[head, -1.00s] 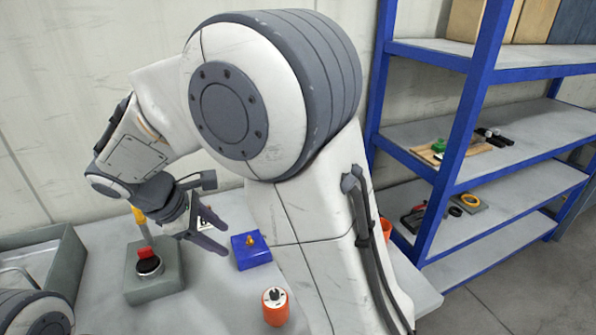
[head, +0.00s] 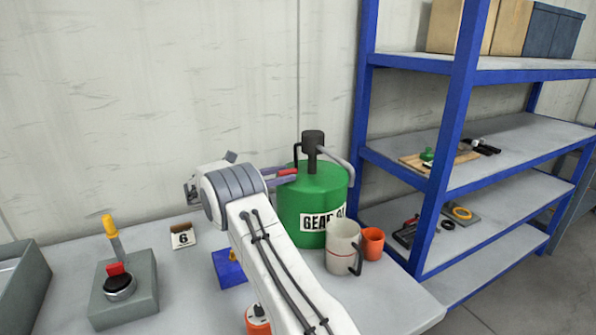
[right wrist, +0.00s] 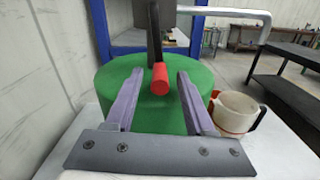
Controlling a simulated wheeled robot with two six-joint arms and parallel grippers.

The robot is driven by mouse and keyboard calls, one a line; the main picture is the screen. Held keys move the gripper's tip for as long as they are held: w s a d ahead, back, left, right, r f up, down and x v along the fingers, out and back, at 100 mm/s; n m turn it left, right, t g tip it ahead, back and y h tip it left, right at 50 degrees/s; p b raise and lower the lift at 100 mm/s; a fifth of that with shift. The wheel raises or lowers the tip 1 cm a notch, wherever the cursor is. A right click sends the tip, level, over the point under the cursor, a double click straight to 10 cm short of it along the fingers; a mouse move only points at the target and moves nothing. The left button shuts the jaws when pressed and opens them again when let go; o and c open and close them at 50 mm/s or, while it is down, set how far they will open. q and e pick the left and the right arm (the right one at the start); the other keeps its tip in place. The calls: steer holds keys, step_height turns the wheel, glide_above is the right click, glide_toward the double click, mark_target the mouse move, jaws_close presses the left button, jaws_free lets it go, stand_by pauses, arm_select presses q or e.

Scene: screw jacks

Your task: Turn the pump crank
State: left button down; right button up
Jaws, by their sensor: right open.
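A green drum-shaped pump (head: 315,190) labelled "GEAR" stands at the back right of the bench. A dark post rises from its top, with a grey spout pipe to the right. The pump crank has a dark arm and a red handle (head: 287,172) on its left side. My right gripper (head: 283,178) is at that handle, partly hidden by my wrist. In the right wrist view, the red handle (right wrist: 160,80) shows between the two open fingers, apart from both, above the green lid (right wrist: 150,112). My left gripper is out of view.
A cream mug (head: 341,246) and an orange cup (head: 372,243) stand close right of the pump. A blue block (head: 228,269), a card "6" (head: 183,236) and a grey switch box (head: 123,298) sit left. Blue shelving (head: 455,150) stands right.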

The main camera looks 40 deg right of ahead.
mark_target(295, 172)
steer(key=x, duration=0.5)
steer(key=shift+d+p, duration=0.15)
steer(key=shift+p, duration=0.2)
jaws_close()
stand_by(1.1)
